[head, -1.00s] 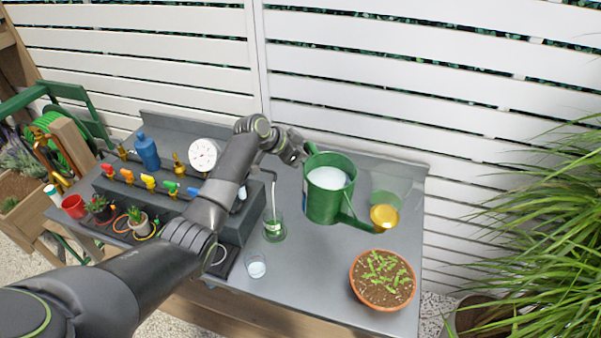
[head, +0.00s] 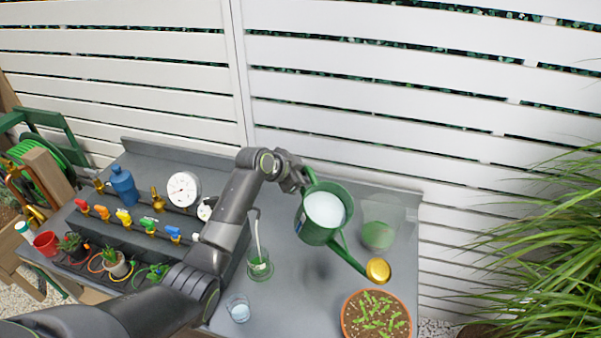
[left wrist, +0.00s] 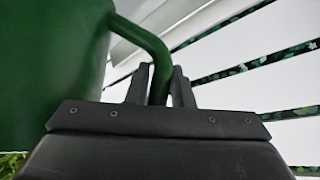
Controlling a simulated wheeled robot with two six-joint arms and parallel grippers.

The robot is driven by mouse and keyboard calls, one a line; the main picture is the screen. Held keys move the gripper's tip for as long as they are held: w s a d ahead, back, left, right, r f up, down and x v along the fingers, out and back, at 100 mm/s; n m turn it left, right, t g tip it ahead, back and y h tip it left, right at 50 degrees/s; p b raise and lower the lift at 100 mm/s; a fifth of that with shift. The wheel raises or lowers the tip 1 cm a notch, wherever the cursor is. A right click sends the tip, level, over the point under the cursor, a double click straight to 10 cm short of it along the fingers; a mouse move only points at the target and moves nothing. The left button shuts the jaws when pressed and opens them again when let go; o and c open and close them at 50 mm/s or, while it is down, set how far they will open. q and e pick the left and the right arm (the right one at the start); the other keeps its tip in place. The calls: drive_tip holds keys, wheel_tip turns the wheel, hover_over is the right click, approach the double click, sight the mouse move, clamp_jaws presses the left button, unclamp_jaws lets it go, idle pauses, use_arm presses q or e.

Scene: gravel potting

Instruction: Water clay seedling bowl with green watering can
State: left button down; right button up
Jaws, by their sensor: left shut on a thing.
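The green watering can (head: 318,232) is held in the air above the right part of the grey bench, filled with a pale liquid. Its spout points down and right to a golden rose (head: 378,271), which is above and behind the clay seedling bowl (head: 376,318). The bowl holds brown soil and small green seedlings; its lower edge is cut off in the head view. My left gripper (head: 306,185) is shut on the can's handle. In the left wrist view, the handle (left wrist: 158,62) passes between the fingers. No water stream is visible. My right gripper is not in view.
A clear container with green contents (head: 378,234) stands behind the rose. A glass with a green base (head: 259,268) and a small glass (head: 238,309) stand left of the can. Coloured valves, a gauge (head: 183,189) and a blue bottle (head: 123,186) line the left. Long grass (head: 550,230) is at right.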

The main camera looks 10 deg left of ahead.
use_arm(q)
drive_tip(key=shift+d+r+t+p, duration=0.2)
drive_tip(key=shift+r+p, duration=0.1)
drive_tip(key=shift+r, duration=0.35)
drive_tip(key=shift+d+r+t+p, duration=0.2)
drive_tip(key=shift+r+p, duration=0.1)
drive_tip(key=shift+r, duration=0.3)
drive_tip(key=shift+s+d+r+m+t+y+p, duration=0.1)
drive_tip(key=shift+s+r+m+t+y+p, duration=0.15)
drive_tip(key=shift+r, duration=0.2)
drive_tip(key=shift+s+d+r+m+t+y+p, duration=0.15)
drive_tip(key=shift+r+m+y+p, duration=0.1)
drive_tip(key=shift+r+y, duration=0.15)
drive_tip(key=shift+s+d+r+m+t, duration=0.15)
drive_tip(key=shift+r+m+t, duration=0.2)
drive_tip(key=shift+r, duration=0.4)
drive_tip(key=shift+p, duration=0.3)
idle(3.4)
